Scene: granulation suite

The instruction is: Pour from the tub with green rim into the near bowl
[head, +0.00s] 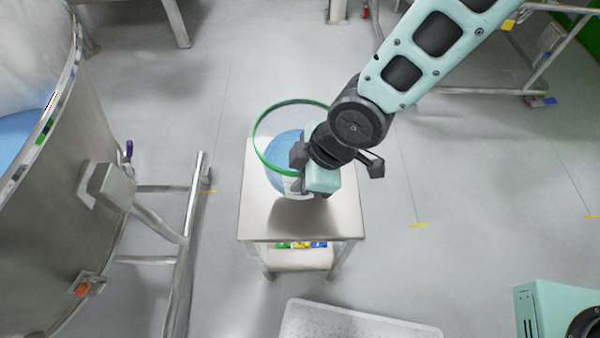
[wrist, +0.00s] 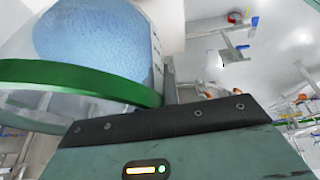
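The tub with the green rim (head: 265,158) is clear-walled and holds blue granules. In the head view it appears upright over the small steel table; I cannot tell whether it rests on the top or hangs just above it. My gripper (head: 305,183) is at the tub's right side, close against its wall. In the wrist view the tub's green rim (wrist: 80,76) and blue contents fill the upper left, right in front of the gripper. The fingertips and any contact are hidden. A large steel bowl (head: 45,220) with blue material inside stands at the left edge of the head view.
The small steel table (head: 260,222) has coloured items (head: 300,244) on its lower shelf. A steel rail frame (head: 188,240) stands between bowl and table. A pale tray-like object (head: 350,322) lies at the bottom. Floor right of the table is clear.

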